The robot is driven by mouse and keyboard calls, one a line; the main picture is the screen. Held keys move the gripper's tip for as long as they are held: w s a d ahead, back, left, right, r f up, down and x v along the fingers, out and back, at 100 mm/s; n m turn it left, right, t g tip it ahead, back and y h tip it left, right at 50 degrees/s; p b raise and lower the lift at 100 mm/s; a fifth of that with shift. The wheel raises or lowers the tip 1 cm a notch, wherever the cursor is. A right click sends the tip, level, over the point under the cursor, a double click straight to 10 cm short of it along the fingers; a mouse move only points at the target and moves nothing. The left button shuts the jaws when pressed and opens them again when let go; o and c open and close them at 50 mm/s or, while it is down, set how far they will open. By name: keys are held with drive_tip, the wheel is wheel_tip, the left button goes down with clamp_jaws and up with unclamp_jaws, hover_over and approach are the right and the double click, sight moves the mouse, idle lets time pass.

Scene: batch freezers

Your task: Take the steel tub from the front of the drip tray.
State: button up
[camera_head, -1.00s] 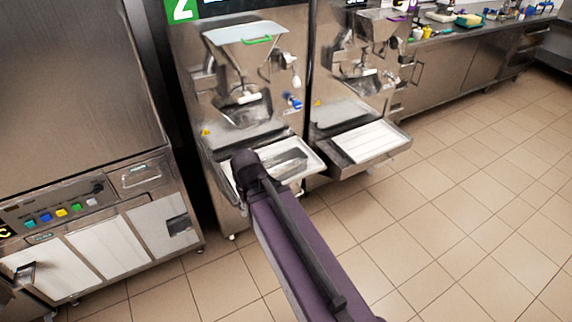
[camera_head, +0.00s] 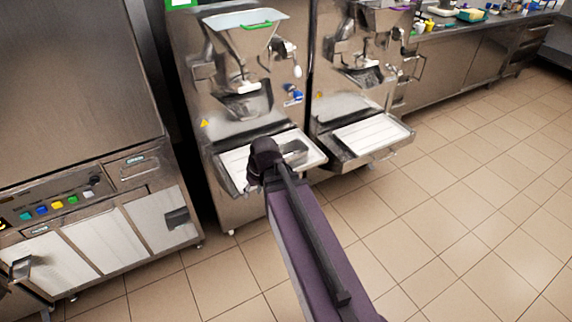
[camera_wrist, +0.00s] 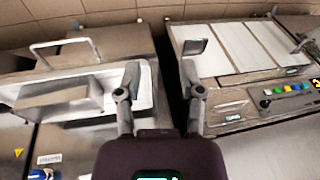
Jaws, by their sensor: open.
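The steel tub (camera_wrist: 58,100) is a shallow rectangular metal pan on the pale drip tray (camera_wrist: 142,98), at the left of the wrist view. In the head view the tub (camera_head: 296,150) shows only in part, on the tray (camera_head: 233,163) of the left machine; the end of my arm hides the rest. My gripper (camera_wrist: 160,85) is open and empty. Its left finger overlaps the tray's right edge in the wrist view, with the tub farther left. Its fingers cannot be made out in the head view.
A second machine with its own white tray (camera_head: 372,133) stands close on the right. A low steel cabinet (camera_head: 100,240) with coloured buttons stands left, across a narrow dark gap. A bar handle (camera_wrist: 66,48) rises beyond the tub. The tiled floor (camera_head: 460,220) is clear.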

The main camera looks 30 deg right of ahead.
drive_tip(key=w+d+f+t+y+b, duration=0.1)
drive_tip(key=w+d+f+t+b, duration=0.25)
drive_tip(key=w+d, duration=0.2)
drive_tip(key=t+h+b, duration=0.2)
drive_tip(key=t+b, duration=0.6)
drive_tip(key=b, duration=0.2)
approach(305, 145)
drive_tip(key=v, duration=0.3)
drive_tip(key=shift+s+d+r, duration=0.1)
drive_tip(key=shift+d+r, duration=0.05)
drive_tip(key=shift+r, duration=0.1)
drive_tip(key=shift+f, duration=0.1)
drive_tip(key=shift+b+x, duration=1.75)
drive_tip(key=shift+x, duration=2.55)
drive_tip(key=shift+d+b+x, duration=0.2)
drive_tip(key=shift+b+x, duration=0.9)
drive_tip(key=shift+x, duration=1.5)
drive_tip(key=shift+a, duration=0.2)
